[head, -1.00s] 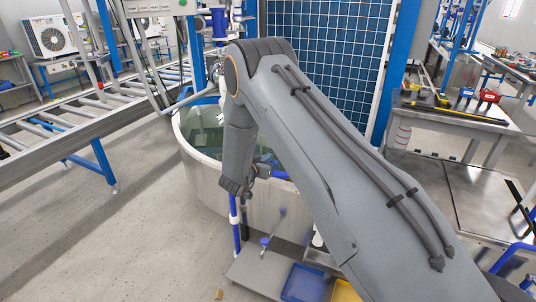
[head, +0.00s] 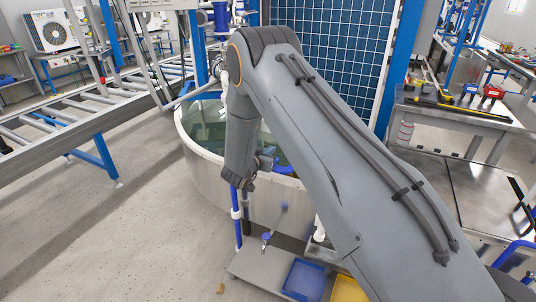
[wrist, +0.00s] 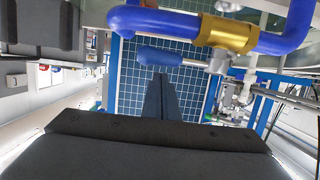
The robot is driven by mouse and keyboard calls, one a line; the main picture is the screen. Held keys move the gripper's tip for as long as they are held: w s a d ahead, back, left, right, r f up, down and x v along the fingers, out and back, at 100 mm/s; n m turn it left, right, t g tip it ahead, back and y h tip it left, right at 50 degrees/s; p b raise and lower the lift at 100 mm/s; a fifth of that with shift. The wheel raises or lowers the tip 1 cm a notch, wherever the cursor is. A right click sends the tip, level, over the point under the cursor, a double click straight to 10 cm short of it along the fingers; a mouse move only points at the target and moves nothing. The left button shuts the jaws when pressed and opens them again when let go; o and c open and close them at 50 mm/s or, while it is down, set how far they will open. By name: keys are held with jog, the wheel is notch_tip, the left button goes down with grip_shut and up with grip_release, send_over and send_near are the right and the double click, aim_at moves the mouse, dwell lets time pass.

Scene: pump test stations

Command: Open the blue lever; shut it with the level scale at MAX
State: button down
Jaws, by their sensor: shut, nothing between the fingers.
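In the wrist view a lever with a blue grip (wrist: 170,58) lies crosswise. Its metal stem runs right to a brass valve (wrist: 226,32) on a blue pipe (wrist: 150,20). My gripper (wrist: 161,78) is shut and empty, its fingertips just below the blue grip in the picture; I cannot tell whether they touch it. In the head view my forearm hangs in front of the round tank (head: 275,200), and my fingers cannot be made out. The tank holds greenish water. I cannot make out the level scale or its MAX mark.
A low grey bench (head: 255,272) with a blue bin (head: 303,281) and a yellow bin (head: 347,290) stands before the tank. A roller conveyor (head: 60,125) is at left, a steel worktable (head: 455,115) at right. A blue panel (head: 330,60) stands behind the tank. Floor at left is clear.

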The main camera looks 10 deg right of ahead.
jog(key=shift+w+d+r, duration=0.2)
jog(key=shift+r, duration=0.45)
jog(key=shift+w+d+r, duration=0.15)
jog(key=shift+r, duration=0.45)
jog(key=s+a+r+n+g+y+b, duration=0.1)
jog(key=s+a+r+n+y, duration=0.1)
jog(key=s+a+r+y, duration=0.3)
jog(key=s+a+r+n+g+y, duration=0.1)
jog(key=s+a+y, duration=0.1)
jog(key=s, duration=0.5)
jog(key=s+d+n+g, duration=0.1)
jog(key=s+d+g, duration=0.1)
jog(key=s, duration=0.9)
jog(key=s+d+r+n+g+y, duration=0.1)
jog(key=s+d+g, duration=0.2)
jog(key=s, duration=0.8)
jog(key=s+d+r+n+g, duration=0.1)
jog(key=s+g, duration=0.4)
jog(key=s, duration=0.6)
jog(key=shift+s+d+r+n+y, duration=0.35)
jog(key=shift+d+n, duration=0.25)
jog(key=shift+d, duration=0.4)
jog(key=c, duration=2.5)
grip_release()
jog(key=shift+w+f, duration=0.1)
jog(key=o, duration=0.7)
